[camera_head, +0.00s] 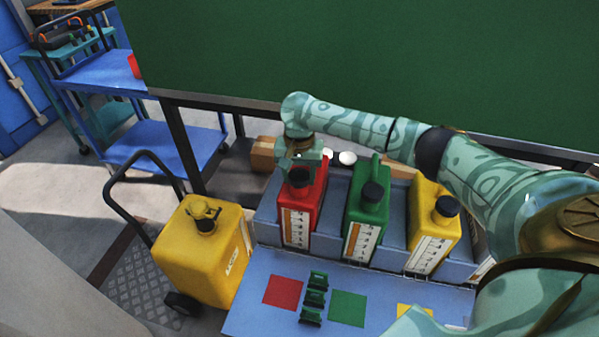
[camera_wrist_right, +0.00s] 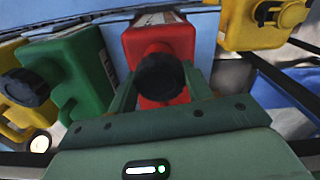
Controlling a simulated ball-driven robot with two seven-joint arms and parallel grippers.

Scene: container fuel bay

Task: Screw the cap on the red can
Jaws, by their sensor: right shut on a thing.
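The red can (camera_head: 304,214) stands upright in the left slot of the blue-grey rack, with its labelled side toward me. A black cap (camera_head: 300,177) is at the top of the red can, on or just over its neck; I cannot tell how tightly it sits. My right gripper (camera_head: 299,163) comes down from above and is shut on this cap. In the right wrist view the cap (camera_wrist_right: 160,77) is between the two fingers, with the red can (camera_wrist_right: 158,40) directly behind it. My left gripper is not in view.
A green can (camera_head: 367,215) and a yellow can (camera_head: 434,225) with black caps stand in the rack to the right. A large yellow container (camera_head: 200,255) on a trolley stands left.

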